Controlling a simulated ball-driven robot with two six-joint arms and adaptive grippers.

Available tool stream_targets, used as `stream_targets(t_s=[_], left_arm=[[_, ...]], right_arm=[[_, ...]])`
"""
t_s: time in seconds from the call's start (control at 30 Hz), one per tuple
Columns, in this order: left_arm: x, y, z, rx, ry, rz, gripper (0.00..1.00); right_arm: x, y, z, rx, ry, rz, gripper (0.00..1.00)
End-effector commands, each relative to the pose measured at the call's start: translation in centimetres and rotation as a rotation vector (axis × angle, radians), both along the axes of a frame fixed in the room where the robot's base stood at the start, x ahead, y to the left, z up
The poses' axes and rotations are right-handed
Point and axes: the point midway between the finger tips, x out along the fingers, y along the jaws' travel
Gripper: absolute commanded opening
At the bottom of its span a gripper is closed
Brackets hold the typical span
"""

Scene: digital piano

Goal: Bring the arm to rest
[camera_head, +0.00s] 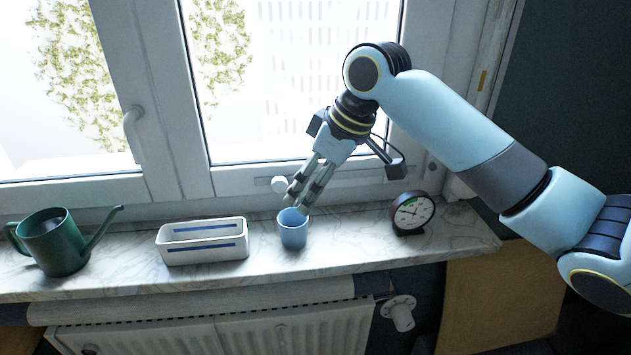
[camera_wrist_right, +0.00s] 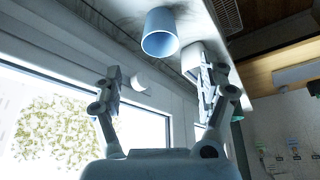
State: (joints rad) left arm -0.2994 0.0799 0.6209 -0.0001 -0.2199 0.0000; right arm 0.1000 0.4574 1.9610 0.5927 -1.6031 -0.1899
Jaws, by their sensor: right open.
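My right arm (camera_head: 440,120) comes in from the right and reaches over the window sill. Its gripper (camera_head: 297,196) points down just above a blue cup (camera_head: 293,231) that stands upright on the sill. In the right wrist view the two fingers (camera_wrist_right: 160,88) are spread, with nothing between them. The cup also shows in the right wrist view (camera_wrist_right: 160,34), beyond the fingertips and apart from them. My left gripper is in neither view.
On the marble sill (camera_head: 349,243) stand a green watering can (camera_head: 52,243), a white planter box (camera_head: 203,254) left of the cup and a black clock (camera_head: 413,212) to its right. The closed window (camera_head: 295,80) rises behind. A radiator (camera_head: 215,333) hangs below.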

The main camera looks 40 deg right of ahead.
Motion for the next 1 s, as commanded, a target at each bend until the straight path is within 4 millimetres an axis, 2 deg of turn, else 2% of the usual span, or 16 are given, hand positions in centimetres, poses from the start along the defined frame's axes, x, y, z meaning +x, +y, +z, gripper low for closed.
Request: stream_targets(t_s=[0.13,0.67,0.77,0.9,1.0], left_arm=[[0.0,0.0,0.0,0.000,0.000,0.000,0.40],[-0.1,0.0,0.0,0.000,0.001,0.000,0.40],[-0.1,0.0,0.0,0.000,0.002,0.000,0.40],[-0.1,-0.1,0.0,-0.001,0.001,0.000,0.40],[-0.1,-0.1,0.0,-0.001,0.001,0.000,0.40]], right_arm=[[-0.3,-0.1,0.6,0.000,0.001,0.000,0.76],[-0.4,0.0,0.4,0.000,0.002,-0.001,0.76],[-2.0,0.9,-0.8,-0.005,0.014,-0.011,0.76],[-7.0,3.0,-3.5,-0.028,0.038,-0.062,0.76],[-10.7,4.1,-4.7,-0.046,0.049,-0.112,0.76]])
